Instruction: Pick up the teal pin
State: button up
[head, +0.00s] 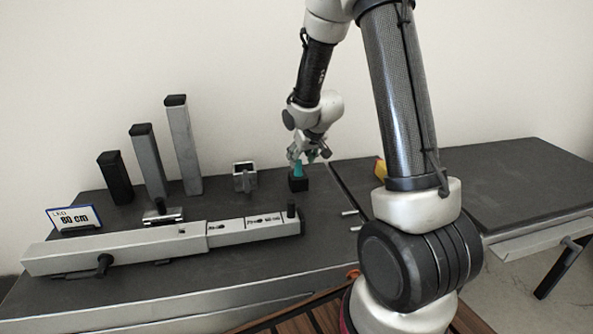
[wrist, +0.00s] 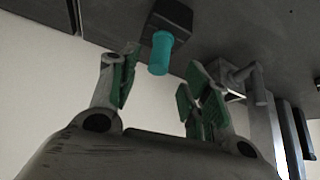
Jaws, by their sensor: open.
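The teal pin (head: 298,169) stands upright in a small black block (head: 299,184) on the dark table, in the middle of the head view. In the wrist view the teal pin (wrist: 160,52) sticks out of the black block (wrist: 172,19) toward my gripper (wrist: 157,90). My gripper is open, with green-padded fingers on either side of the space in front of the pin's free end. In the head view my gripper (head: 309,155) is right at the pin's top and partly covers it. I cannot tell whether a finger touches the pin.
A grey metal bracket (head: 245,177) stands just left of the block. Two small pins (head: 351,212) lie to the right.

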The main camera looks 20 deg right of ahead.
aim_at(299, 162)
jog(key=x, duration=0.5)
jog(key=shift+d+f, duration=0.1)
jog(key=shift+s, duration=0.1)
grip_shut()
